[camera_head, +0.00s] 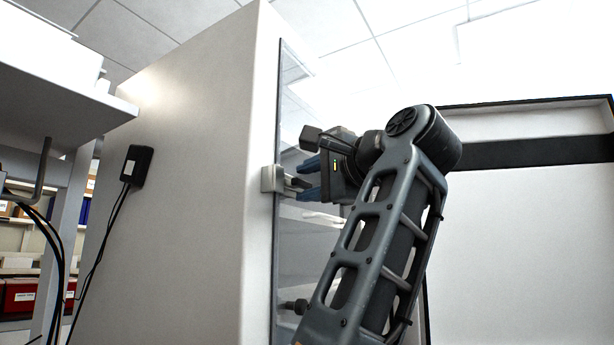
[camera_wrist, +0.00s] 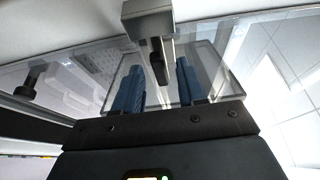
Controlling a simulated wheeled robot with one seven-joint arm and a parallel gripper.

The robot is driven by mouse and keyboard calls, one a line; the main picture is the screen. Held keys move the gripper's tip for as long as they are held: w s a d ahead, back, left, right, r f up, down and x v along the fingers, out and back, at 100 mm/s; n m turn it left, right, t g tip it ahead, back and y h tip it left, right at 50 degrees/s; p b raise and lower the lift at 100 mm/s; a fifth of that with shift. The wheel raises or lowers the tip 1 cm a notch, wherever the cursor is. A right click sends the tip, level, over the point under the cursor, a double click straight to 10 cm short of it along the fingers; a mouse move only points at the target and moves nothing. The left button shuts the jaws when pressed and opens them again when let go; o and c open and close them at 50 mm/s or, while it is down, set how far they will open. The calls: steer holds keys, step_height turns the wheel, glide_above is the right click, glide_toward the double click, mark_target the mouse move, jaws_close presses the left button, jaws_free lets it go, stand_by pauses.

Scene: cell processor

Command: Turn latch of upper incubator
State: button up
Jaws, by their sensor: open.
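The upper incubator (camera_head: 200,150) is a tall white cabinet with a glass door on its right-hand face. Its latch (camera_head: 271,179) is a pale block on the door's near edge, with a small lever pointing toward my gripper. In the wrist view the latch (camera_wrist: 148,24) is a grey block at the top with a dark lever (camera_wrist: 160,68) hanging from it. My gripper (camera_head: 306,178) is open, with blue fingers, close in front of the latch. In the wrist view my gripper (camera_wrist: 160,64) has one finger on each side of the lever's end. I cannot tell whether either finger touches it.
A dark knob (camera_head: 297,305) sits lower on the door. A black box (camera_head: 137,165) with cables is fixed to the cabinet's side. A white shelf unit (camera_head: 60,95) stands at the left. A white panel with a dark frame (camera_head: 530,220) stands at the right.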

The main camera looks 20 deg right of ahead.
steer(key=shift+w+a, duration=0.1)
steer(key=shift+w, duration=0.35)
jaws_close()
